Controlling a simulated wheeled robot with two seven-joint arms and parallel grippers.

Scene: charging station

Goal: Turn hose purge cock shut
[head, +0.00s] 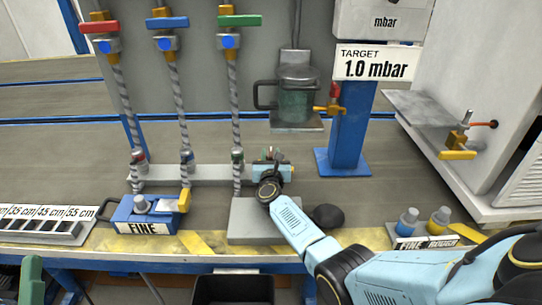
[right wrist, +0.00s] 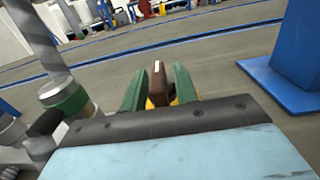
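My right gripper (head: 270,155) is low at the right end of the grey rail (head: 200,174), beside the foot of the hose with the green band. In the right wrist view its two green fingers (right wrist: 160,88) stand on either side of a brown-red lever (right wrist: 157,82) with yellow brass showing at its base. This looks like the purge cock's handle. Narrow gaps show beside the lever, so the fingers look open around it. The cock's body is mostly hidden by the gripper. The green-banded hose end (right wrist: 66,98) is at the left of that view.
Hoses hang from red (head: 105,26), blue (head: 167,22) and green (head: 240,20) valve handles. A blue FINE unit (head: 135,217) stands left of my arm. A dark pot (head: 297,92) is behind the gripper.

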